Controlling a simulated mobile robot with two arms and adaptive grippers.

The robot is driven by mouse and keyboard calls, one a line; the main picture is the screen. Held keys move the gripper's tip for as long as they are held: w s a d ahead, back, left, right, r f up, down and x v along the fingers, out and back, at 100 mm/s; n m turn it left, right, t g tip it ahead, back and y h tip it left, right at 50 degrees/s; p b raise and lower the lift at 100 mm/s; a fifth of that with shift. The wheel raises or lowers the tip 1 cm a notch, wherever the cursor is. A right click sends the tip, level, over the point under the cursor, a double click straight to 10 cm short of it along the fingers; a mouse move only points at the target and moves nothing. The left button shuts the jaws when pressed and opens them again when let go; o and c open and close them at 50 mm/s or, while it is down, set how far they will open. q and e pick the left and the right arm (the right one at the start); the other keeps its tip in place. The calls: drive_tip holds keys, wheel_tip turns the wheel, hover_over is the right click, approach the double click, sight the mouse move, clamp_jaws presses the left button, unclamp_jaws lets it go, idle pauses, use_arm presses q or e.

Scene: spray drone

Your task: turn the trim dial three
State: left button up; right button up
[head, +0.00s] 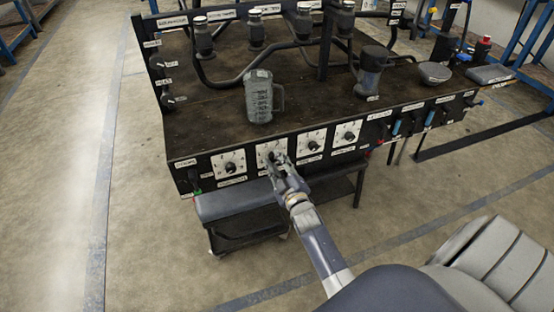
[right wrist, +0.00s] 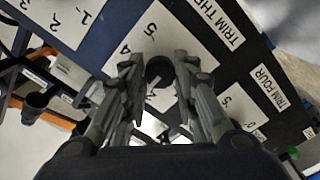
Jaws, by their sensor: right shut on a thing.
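The trim three dial is a dark round knob (right wrist: 159,69) on a white numbered plate (right wrist: 150,40). The label reading TRIM THR (right wrist: 217,16) is beside that plate in the right wrist view, cut off by the frame edge. My right gripper (right wrist: 158,66) is shut on this knob, one finger on each side. In the head view my right gripper (head: 274,159) is at the second dial plate (head: 264,147) from the left on the bench front, hiding most of its knob. My left gripper is in neither view.
Other dials flank it: one at the left (head: 231,167) and two at the right (head: 313,144) (head: 348,135). A TRIM FOUR label (right wrist: 268,90) shows nearby. A grey jug (head: 259,97) stands on the bench above. A dark ledge (head: 235,204) lies below the panel.

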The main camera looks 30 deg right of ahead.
drive_tip(key=m+p, duration=0.3)
drive_tip(key=m, duration=0.8)
drive_tip(key=shift+f+m+p, duration=0.1)
drive_tip(key=shift+m+p, duration=0.2)
drive_tip(key=shift+m, duration=0.1)
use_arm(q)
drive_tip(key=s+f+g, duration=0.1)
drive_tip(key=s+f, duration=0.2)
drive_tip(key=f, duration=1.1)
use_arm(e)
drive_tip(key=m, duration=0.3)
drive_tip(key=shift+m, duration=0.3)
drive_tip(key=m, duration=0.3)
drive_tip(key=shift+m, duration=1.1)
drive_tip(key=shift+m+b, duration=0.4)
drive_tip(key=shift+m, duration=0.6)
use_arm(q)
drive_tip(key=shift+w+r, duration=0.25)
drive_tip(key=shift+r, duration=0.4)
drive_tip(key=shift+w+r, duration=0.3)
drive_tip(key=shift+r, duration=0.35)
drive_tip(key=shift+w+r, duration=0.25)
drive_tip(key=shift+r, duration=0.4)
use_arm(e)
drive_tip(key=shift+m, duration=0.6)
